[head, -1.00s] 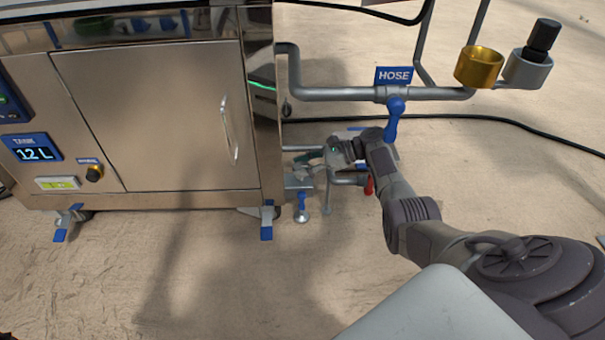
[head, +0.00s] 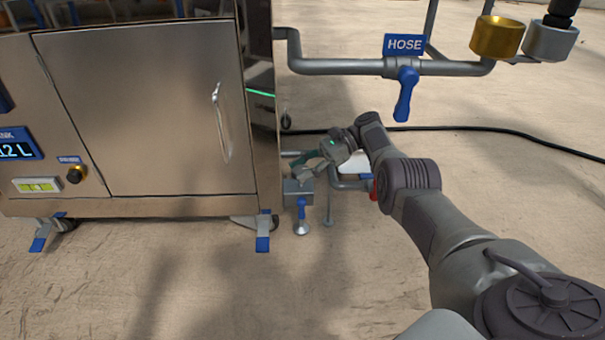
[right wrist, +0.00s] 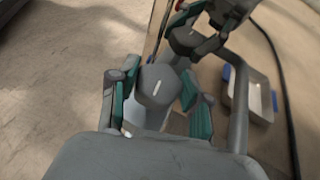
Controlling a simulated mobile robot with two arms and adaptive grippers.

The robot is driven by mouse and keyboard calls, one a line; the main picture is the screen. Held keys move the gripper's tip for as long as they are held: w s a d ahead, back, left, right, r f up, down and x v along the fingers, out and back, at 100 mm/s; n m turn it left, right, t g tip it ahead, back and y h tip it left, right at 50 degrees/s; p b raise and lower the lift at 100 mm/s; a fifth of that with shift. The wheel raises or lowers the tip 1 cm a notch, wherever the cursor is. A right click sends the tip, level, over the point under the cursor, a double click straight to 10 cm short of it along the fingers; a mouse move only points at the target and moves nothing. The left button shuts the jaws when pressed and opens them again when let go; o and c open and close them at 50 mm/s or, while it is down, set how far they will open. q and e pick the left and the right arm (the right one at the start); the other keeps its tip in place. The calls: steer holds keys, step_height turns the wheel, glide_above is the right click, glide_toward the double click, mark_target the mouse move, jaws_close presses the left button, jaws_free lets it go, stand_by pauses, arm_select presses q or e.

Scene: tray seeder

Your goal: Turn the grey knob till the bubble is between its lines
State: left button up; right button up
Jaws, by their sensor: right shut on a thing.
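The grey knob (right wrist: 158,86), with a white line on its top, sits between the fingers of my right gripper (right wrist: 155,97) in the right wrist view. My right gripper (head: 307,170) is shut on it, low beside the cabinet's right side in the head view. There the gripper largely hides the knob. The level (head: 38,185) with its yellow-green vial is on the cabinet front at the left; the bubble is too small to place against its lines. My left gripper is out of view.
The steel cabinet (head: 150,120) stands left of my right arm, and its polished side mirrors the knob and gripper. A grey pipe (head: 340,67) with a blue HOSE valve handle (head: 405,93) runs above. A white tray (right wrist: 252,98) lies nearby. Open floor is in front.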

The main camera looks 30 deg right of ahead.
mark_target(302, 169)
steer(key=shift+s+f, duration=0.1)
steer(key=shift+f, duration=0.05)
stand_by(0.5)
steer(key=o, duration=0.9)
steer(key=shift+r, duration=0.5)
step_height(302, 169, up, 9)
steer(key=shift+r, duration=0.1)
